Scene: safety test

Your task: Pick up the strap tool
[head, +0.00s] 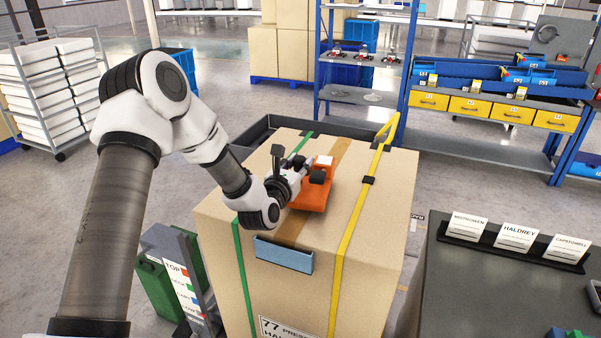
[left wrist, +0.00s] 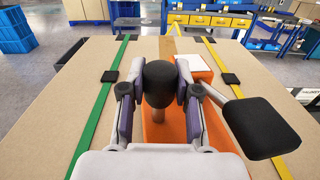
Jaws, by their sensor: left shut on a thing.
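The strap tool (head: 312,193) is orange with black parts and a white block on top. It is on or just over the top of a large cardboard box (head: 215,225), between a green strap (head: 238,250) and a yellow strap (head: 352,235). My left gripper (head: 300,177) reaches in from the left and is shut on the tool. In the left wrist view the fingers (left wrist: 158,88) stand on either side of a black knob, with the tool's orange body (left wrist: 172,128) below and a black lever to the right. I cannot tell whether the tool touches the box. My right gripper is not in view.
A dark grey table (head: 480,290) with name cards (head: 517,236) stands at the right. Blue shelving with yellow drawers (head: 470,105) is behind. A rack of white trays (head: 45,90) is at the far left. A green bin (head: 160,290) stands left of the box.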

